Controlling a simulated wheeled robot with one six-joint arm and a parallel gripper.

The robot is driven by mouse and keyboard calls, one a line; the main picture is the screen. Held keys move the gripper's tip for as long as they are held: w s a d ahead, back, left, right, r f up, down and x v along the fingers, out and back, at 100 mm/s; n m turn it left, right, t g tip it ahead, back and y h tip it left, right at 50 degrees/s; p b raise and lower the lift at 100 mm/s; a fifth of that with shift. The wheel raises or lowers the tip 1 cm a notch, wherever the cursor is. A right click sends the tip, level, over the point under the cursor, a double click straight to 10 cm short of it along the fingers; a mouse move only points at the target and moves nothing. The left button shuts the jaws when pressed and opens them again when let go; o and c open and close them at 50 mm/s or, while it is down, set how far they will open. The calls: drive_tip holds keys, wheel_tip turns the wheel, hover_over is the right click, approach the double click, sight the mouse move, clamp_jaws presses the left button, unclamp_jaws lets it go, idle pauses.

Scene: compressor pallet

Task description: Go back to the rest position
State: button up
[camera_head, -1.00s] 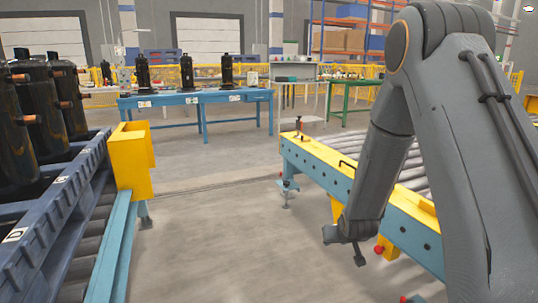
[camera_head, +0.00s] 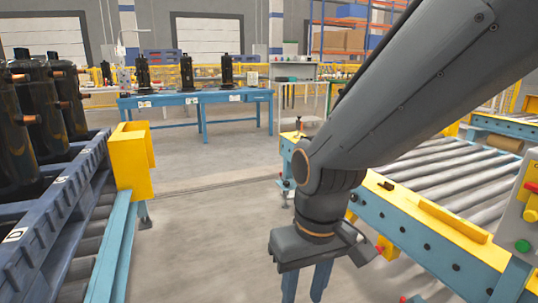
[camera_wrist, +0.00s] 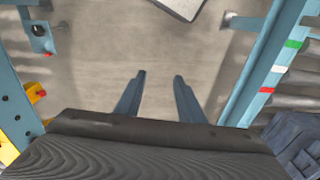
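My gripper (camera_head: 306,283) hangs low in the centre right of the head view, pointing down over the grey floor. Its two blue fingers are apart with nothing between them. In the wrist view my gripper (camera_wrist: 158,78) shows both fingers spread over bare floor. My arm crosses the right half of the head view and hides part of the roller conveyor.
Left, black compressors (camera_head: 67,98) stand on a blue pallet (camera_head: 62,205) with a yellow block (camera_head: 130,165) beside it. Right is a roller conveyor (camera_head: 440,235) with a control box (camera_head: 522,240). A blue table (camera_head: 185,99) with black compressors stands behind. The middle floor is clear.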

drive_tip(key=s+d+r+m+p, duration=0.2)
drive_tip(key=d+r+p, duration=0.4)
drive_tip(key=p, duration=0.5)
drive_tip(key=s+d+r+m+p, duration=0.2)
drive_tip(key=d+r+p, duration=0.5)
drive_tip(key=r+p, duration=0.4)
drive_tip(key=shift+s+d+g+h+p, duration=0.15)
drive_tip(key=shift+s+g+h+p, duration=0.15)
drive_tip(key=shift+h+p, duration=0.15)
drive_tip(key=shift+c, duration=0.5)
